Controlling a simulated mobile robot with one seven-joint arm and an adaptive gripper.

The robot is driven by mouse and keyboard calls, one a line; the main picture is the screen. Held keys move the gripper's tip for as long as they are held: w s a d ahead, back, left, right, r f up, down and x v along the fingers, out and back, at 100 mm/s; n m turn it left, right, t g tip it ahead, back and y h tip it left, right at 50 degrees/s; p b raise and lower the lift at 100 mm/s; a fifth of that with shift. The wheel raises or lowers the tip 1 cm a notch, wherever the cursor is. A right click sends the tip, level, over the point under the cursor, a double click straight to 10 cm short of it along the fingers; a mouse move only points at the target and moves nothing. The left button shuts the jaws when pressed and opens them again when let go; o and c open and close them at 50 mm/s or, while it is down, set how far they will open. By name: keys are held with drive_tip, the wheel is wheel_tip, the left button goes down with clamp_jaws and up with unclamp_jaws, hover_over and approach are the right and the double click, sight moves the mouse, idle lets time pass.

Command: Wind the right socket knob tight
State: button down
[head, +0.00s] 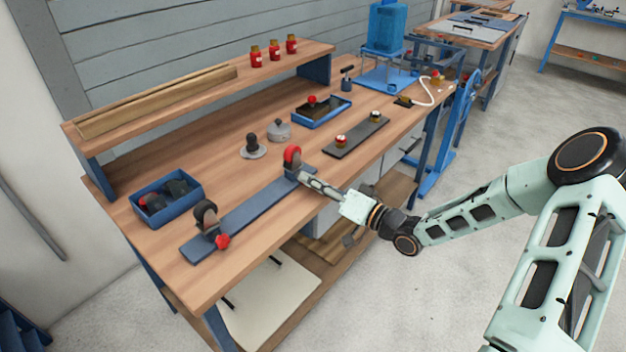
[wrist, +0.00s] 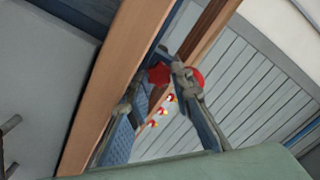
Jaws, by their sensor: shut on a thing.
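A blue bar (head: 250,209) lies along the front of the bench with a socket at each end. The right socket (head: 292,155) has a red round part standing up. The left socket (head: 206,212) is dark, with a red knob (head: 222,240) at its front. My gripper (head: 303,176) reaches the right socket from the front right. In the wrist view, the right socket's red star-shaped knob (wrist: 158,73) sits between my gripper's fingertips (wrist: 157,85), and they are shut on it. My gripper hides this knob in the head view. How tight the knob is cannot be seen.
A blue bin (head: 167,197) of dark parts stands at the left. A dark plate (head: 356,138) with knobs and a blue tray (head: 321,111) lie to the right. Red jars (head: 273,53) stand on the rear shelf. Bare wood surrounds the blue bar.

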drive_tip(key=c, duration=1.7)
unclamp_jaws()
drive_tip(key=shift+f, duration=0.1)
